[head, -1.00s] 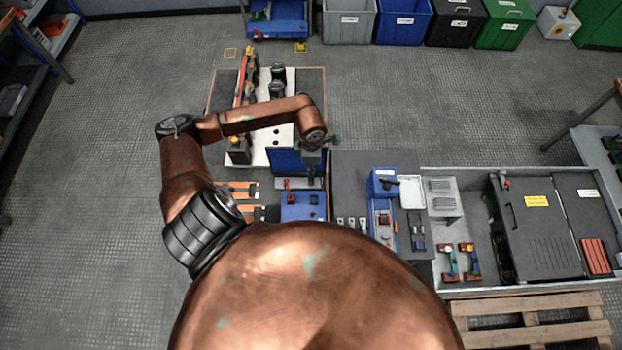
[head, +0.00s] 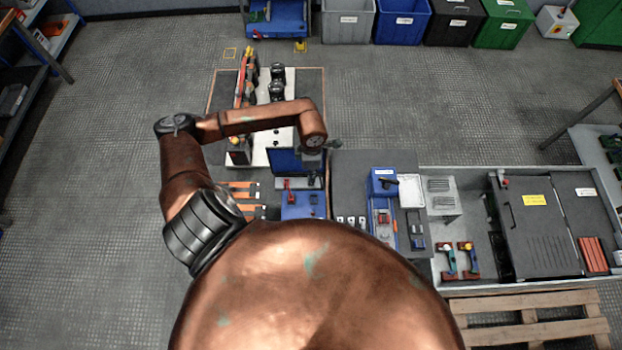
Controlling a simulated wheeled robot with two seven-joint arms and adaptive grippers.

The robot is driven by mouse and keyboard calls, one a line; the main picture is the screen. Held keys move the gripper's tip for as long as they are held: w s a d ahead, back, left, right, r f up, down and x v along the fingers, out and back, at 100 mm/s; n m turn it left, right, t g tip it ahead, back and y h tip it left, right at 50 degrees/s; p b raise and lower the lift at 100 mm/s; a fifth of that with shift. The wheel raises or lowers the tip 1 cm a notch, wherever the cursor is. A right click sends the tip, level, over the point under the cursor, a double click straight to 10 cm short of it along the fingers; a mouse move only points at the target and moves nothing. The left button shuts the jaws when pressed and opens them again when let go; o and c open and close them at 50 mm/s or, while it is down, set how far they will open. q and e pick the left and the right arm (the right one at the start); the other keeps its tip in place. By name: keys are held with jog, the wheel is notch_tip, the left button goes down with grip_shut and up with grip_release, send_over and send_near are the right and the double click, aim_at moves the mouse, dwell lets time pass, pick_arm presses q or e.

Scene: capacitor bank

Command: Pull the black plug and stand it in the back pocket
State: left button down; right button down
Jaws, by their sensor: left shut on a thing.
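My left arm reaches in from the left, and its wrist hangs over the right edge of the white board (head: 287,130). My left gripper (head: 312,167) points down below the wrist, beside the dark blue open-topped box (head: 284,160). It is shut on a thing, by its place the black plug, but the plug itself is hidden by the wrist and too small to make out. The back pocket cannot be told apart in this view. My right gripper is not in view.
Black cylinders (head: 277,71) and a red-and-yellow bar (head: 244,80) stand on the board's far part. A blue tray (head: 302,207) is in front. The dark table (head: 348,175), a blue bin (head: 383,180) and a grey cabinet (head: 535,235) lie to the right.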

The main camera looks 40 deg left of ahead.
pick_arm(q)
send_over(314, 201)
jog(key=shift+w+a+p, duration=0.15)
jog(key=shift+p, duration=0.25)
dwell(0.6)
jog(key=shift+f, duration=0.15)
jog(key=shift+f+b, duration=0.7)
jog(key=shift+b, duration=0.1)
jog(key=shift+f+b, duration=0.5)
jog(key=shift+s+f+b, duration=0.35)
jog(key=shift+f+b, duration=0.15)
jog(key=shift+f, duration=0.1)
dwell(0.6)
jog(key=c, duration=2)
grip_release()
jog(key=shift+w, duration=0.1)
jog(key=shift+o, duration=1)
jog(key=shift+w, duration=0.2)
